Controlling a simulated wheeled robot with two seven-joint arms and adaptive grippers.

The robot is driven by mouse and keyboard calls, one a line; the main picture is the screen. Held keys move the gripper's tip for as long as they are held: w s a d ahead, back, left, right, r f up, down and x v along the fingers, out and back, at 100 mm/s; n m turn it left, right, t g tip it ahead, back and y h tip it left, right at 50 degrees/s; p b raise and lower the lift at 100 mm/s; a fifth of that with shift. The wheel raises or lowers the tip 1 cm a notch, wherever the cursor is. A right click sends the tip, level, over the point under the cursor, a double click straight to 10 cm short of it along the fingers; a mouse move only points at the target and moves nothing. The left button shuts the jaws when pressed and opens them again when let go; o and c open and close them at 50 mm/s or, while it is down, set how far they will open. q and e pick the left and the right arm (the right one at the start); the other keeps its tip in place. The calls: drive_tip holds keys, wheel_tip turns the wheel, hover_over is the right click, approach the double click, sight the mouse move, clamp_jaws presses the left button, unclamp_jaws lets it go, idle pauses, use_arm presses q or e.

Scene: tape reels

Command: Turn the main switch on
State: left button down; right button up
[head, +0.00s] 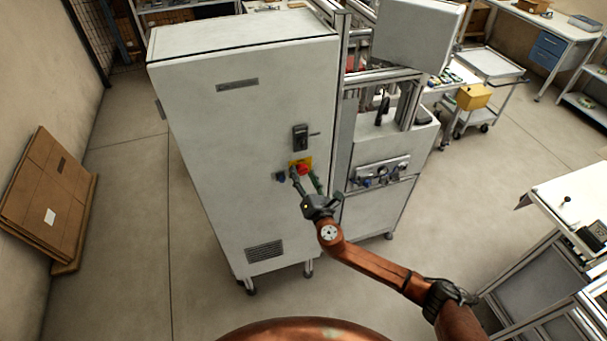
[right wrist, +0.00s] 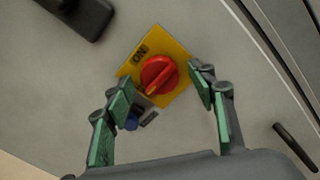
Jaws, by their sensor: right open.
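The main switch (head: 303,168) is a red rotary knob on a yellow plate, on the front of the tall grey cabinet. In the right wrist view the red knob (right wrist: 159,75) sits in the middle of the plate. Its raised grip slants from upper right to lower left, and the printed word ON is at the plate's upper left. My right gripper (head: 306,178) is open in front of the switch. In the right wrist view its green-padded fingers (right wrist: 163,80) are on either side of the knob, with no visible contact. My left gripper is not in view.
The grey cabinet (head: 215,150) has a black door handle (head: 300,137) above the switch and a blue button (right wrist: 131,122) close beside it. A machine with a gauge panel (head: 380,172) adjoins on the right. Flat cardboard (head: 48,195) leans at the left wall. Floor in between is clear.

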drive_tip(key=shift+w, duration=0.15)
drive_tip(key=shift+c, duration=0.2)
drive_tip(key=c, duration=1.1)
